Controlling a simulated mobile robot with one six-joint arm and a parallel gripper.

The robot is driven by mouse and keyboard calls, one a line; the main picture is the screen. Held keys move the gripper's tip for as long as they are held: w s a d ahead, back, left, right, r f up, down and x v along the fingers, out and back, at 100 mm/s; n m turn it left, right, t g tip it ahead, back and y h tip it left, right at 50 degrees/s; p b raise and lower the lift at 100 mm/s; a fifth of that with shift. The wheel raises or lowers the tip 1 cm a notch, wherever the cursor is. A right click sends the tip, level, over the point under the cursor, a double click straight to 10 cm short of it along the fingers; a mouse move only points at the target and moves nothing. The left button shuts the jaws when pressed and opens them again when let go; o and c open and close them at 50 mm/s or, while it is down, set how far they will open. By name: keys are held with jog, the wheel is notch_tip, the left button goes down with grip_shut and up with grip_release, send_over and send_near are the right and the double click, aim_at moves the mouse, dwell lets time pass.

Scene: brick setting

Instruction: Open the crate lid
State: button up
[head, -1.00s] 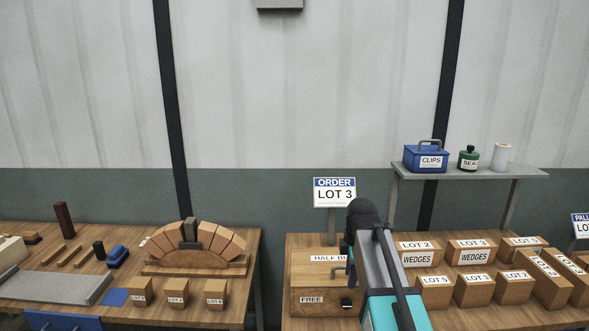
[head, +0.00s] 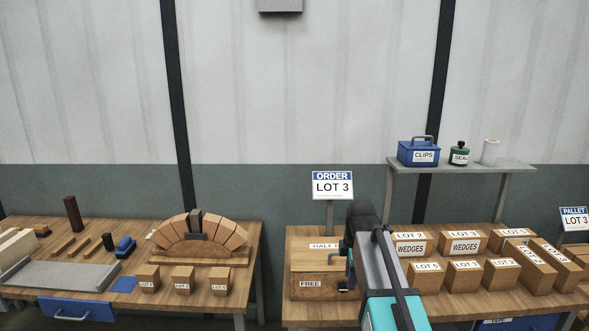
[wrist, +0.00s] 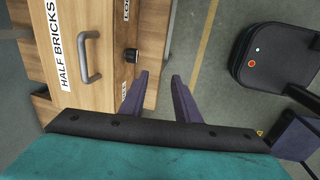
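The wooden crate (head: 318,285) stands on the right bench, with a "FREE" label on its front. Its lid (head: 303,257) looks shut and lies flat, labelled "HALF BRICKS" in the wrist view. The lid's grey handle (wrist: 93,58) shows in the wrist view, left of my fingers. A black knob (wrist: 131,55) sits on the crate's front. My gripper (wrist: 158,80) is open and empty, its two dark fingers apart in front of the crate's front side. In the head view my arm hides the crate's right part and my fingers.
Several lot boxes (head: 463,275) stand right of the crate. An order sign reading "LOT 3" (head: 332,186) rises behind it. A shelf (head: 460,164) holds a blue clips box. The left bench (head: 50,275) carries a brick arch.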

jog(key=s+f+g+b, duration=0.2)
jog(key=s+f, duration=0.3)
jog(key=f, duration=0.6)
jog(key=s+f+m+g+b, duration=0.1)
jog(key=s+f, duration=0.4)
jog(key=f, duration=0.7)
jog(key=s+f+g+b, duration=0.2)
jog(key=s+f, duration=0.3)
jog(key=f, duration=0.6)
jog(key=s+f+m+g+b, duration=0.1)
jog(key=s+f+m, duration=0.7)
jog(key=s+f, duration=0.3)
jog(key=s+f+m+g+b, duration=0.1)
jog(key=s+f+m+g, duration=0.1)
jog(key=s+f+m, duration=0.7)
jog(key=shift+s+f+b, duration=0.4)
jog(key=shift+s+f, duration=0.95)
jog(key=shift+s, duration=2.9)
